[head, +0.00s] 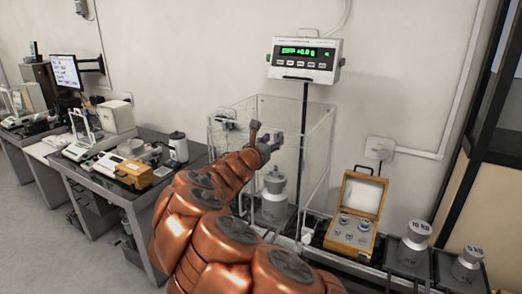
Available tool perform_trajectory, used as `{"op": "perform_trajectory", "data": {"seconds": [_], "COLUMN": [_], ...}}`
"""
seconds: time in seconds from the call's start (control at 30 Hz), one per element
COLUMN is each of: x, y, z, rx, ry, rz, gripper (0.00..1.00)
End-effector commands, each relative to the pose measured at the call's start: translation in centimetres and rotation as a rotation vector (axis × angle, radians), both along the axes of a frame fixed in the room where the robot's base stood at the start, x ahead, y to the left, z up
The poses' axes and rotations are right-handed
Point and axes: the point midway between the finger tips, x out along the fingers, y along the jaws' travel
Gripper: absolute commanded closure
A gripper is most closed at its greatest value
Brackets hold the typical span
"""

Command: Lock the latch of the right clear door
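The clear-walled enclosure (318,145) stands on the dark weighing table, below the scale display. Its right clear panel (322,165) looks upright. I cannot tell whether it is open or closed, and I cannot make out its latch. My copper arm reaches up from the bottom of the picture and hides much of the enclosure's front and left. My gripper (268,141) is at the upper middle of the enclosure, left of the right panel. Its fingers are too small to read. A grey metal weight (274,183) stands in the enclosure below my gripper, partly hidden by my arm.
A display (306,59) on a pole stands behind the enclosure. An open wooden weight case (356,210) and large weights (411,242) stand to the right. A side table with balances (125,160) is at the left. Grey floor (35,230) is clear there.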

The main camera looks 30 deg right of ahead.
Motion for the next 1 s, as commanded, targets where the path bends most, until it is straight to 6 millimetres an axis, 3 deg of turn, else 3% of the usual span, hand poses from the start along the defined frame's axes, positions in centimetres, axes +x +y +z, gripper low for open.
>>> {"op": "perform_trajectory", "data": {"seconds": [0.6,1.0], "x": [-3.8,-5.3], "y": [6.8,9.0], "z": [0.0,0.0], "rx": [0.001,0.002], "ry": [-0.001,-0.001], "rz": [0.005,0.002], "gripper": [0.6,0.6]}}
